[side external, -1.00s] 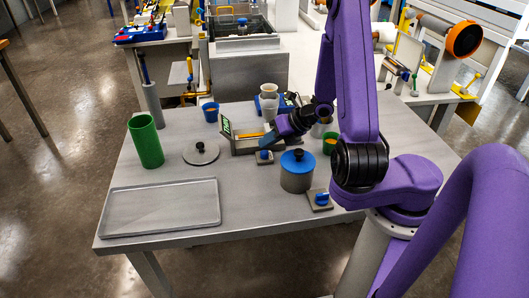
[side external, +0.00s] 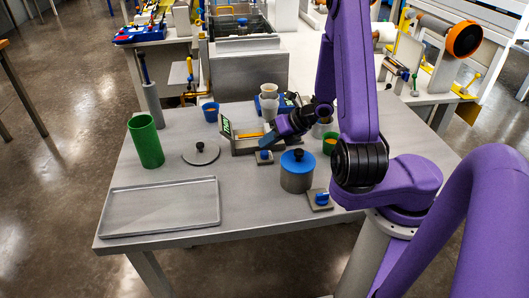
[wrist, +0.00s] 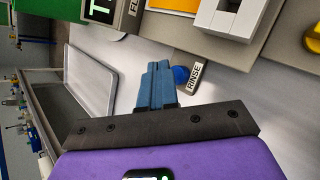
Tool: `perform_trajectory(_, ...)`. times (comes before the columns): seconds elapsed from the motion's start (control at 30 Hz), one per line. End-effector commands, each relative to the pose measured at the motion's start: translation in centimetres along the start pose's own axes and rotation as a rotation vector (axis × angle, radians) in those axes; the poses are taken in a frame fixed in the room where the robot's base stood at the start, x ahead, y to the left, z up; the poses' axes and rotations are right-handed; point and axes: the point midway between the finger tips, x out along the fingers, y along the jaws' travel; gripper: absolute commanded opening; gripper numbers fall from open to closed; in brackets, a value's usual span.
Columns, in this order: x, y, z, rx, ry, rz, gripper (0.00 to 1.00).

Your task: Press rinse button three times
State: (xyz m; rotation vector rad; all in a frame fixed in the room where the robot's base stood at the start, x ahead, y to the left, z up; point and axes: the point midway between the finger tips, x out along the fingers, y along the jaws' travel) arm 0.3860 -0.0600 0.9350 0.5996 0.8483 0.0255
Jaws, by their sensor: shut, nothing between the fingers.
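The rinse button is a small blue knob (wrist: 181,75) beside a plate marked RINSE (wrist: 196,76) in the wrist view. In the side view a small blue button (side external: 264,155) on a grey block stands just in front of the device with the green display (side external: 226,128). My gripper (wrist: 156,72) has its blue fingers together with nothing between them. The fingertips are close beside the blue button in the wrist view. In the side view my gripper (side external: 268,141) is just above the button; I cannot tell whether they touch.
A blue-lidded grey pot (side external: 297,175) stands right of the button, with another blue control (side external: 321,199) in front. A round grey lid (side external: 201,152), green cylinder (side external: 145,142) and empty tray (side external: 160,207) are left. Several cups stand behind.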

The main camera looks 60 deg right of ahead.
Motion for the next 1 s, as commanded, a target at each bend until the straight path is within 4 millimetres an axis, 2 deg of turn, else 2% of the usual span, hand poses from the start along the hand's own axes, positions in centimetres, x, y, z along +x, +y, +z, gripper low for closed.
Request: perform_trajectory(1.0,0.62,-0.46,-0.46,0.0,0.0,0.0,0.0)
